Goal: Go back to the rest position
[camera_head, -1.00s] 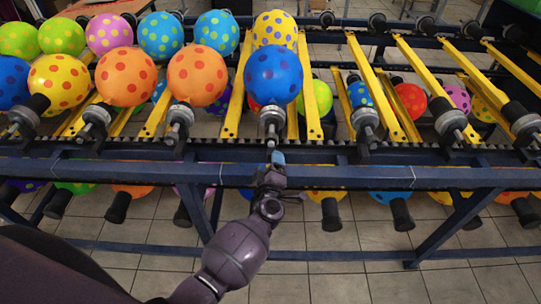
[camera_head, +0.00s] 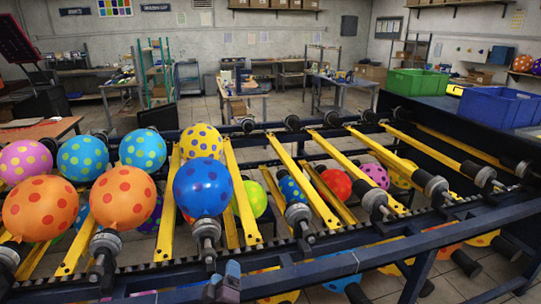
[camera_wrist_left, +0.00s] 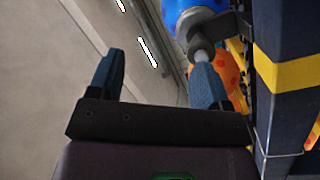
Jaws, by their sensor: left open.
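My left gripper (camera_head: 226,284) is at the bottom edge of the head view, in front of the printing machine's near rail, below a blue spotted balloon (camera_head: 201,188) on its holder. In the left wrist view my left gripper (camera_wrist_left: 157,80) is open, with two blue-padded fingers apart and nothing between them. The blue balloon (camera_wrist_left: 185,14) and its grey holder (camera_wrist_left: 200,46) show behind the right finger; I cannot tell whether they touch. My right gripper is not in view.
The machine's dark blue near rail (camera_head: 380,236) runs across the front. Orange spotted balloons (camera_head: 40,208) and others sit on holders at left. A green crate (camera_head: 417,82) and a blue crate (camera_head: 499,106) stand at back right. Tables and shelves are farther back.

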